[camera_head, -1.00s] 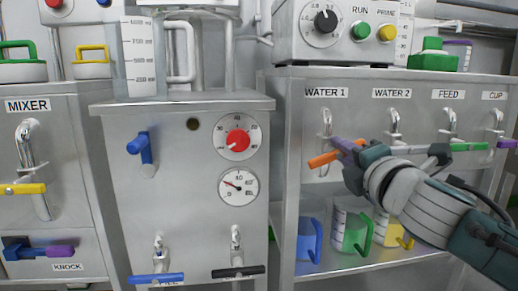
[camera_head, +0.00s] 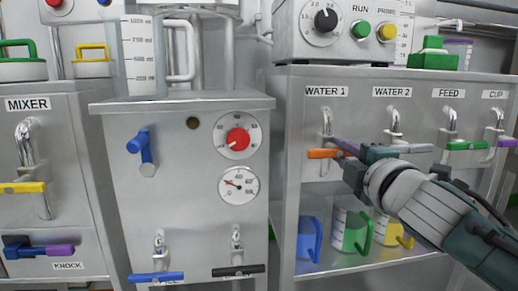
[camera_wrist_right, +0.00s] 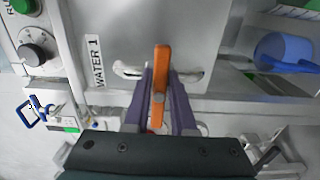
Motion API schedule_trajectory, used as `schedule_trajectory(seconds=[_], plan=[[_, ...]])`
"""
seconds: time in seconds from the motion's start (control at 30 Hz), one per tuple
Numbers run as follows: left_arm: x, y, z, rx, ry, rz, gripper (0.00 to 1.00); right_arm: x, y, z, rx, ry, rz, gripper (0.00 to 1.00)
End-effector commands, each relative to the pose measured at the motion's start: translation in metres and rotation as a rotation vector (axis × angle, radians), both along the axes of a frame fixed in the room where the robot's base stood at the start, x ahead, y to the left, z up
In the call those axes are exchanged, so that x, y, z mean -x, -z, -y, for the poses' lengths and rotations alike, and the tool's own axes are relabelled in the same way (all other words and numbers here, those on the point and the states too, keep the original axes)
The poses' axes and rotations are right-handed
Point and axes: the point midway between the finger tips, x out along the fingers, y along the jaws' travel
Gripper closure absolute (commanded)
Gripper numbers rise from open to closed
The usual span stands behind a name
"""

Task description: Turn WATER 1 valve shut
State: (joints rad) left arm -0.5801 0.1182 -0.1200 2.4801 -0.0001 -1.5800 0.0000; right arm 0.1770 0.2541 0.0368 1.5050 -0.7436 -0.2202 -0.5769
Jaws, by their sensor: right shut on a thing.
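The WATER 1 valve has a chrome tap (camera_head: 327,122) under its label (camera_head: 326,92) on the grey cabinet front. Its orange lever handle (camera_head: 322,153) lies about level, pointing left. My right gripper (camera_head: 347,149) comes in from the right and is shut on the orange handle. In the right wrist view the handle (camera_wrist_right: 161,75) runs between the two purple fingers (camera_wrist_right: 158,95), and the WATER 1 label is at its left. The part of the handle behind the fingers is hidden. My left gripper is in neither view.
The WATER 2 tap (camera_head: 394,122), FEED tap (camera_head: 450,122) and CUP tap (camera_head: 498,122) stand in a row to the right, close above my right arm. Blue (camera_head: 308,240), green (camera_head: 352,232) and yellow (camera_head: 392,232) jugs stand on the shelf below.

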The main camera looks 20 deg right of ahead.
Motion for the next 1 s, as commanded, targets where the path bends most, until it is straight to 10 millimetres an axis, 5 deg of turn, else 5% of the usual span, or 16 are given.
schedule_trajectory(seconds=[0.17,0.2,0.4,0.77,1.0], plan=[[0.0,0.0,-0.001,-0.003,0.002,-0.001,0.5,0.0,0.0,0.0,0.0,-0.001,0.0,1.0],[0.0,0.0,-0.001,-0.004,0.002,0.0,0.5,0.0,0.0,0.0,0.001,-0.001,0.0,0.72],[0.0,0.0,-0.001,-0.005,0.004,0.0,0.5,0.0,0.0,0.0,0.001,0.0,0.0,0.49],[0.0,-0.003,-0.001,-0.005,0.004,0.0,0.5,0.005,-0.001,-0.002,0.001,-0.001,-0.001,0.48],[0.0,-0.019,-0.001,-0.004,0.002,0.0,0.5,0.043,-0.002,-0.011,-0.002,0.0,-0.004,0.48]])
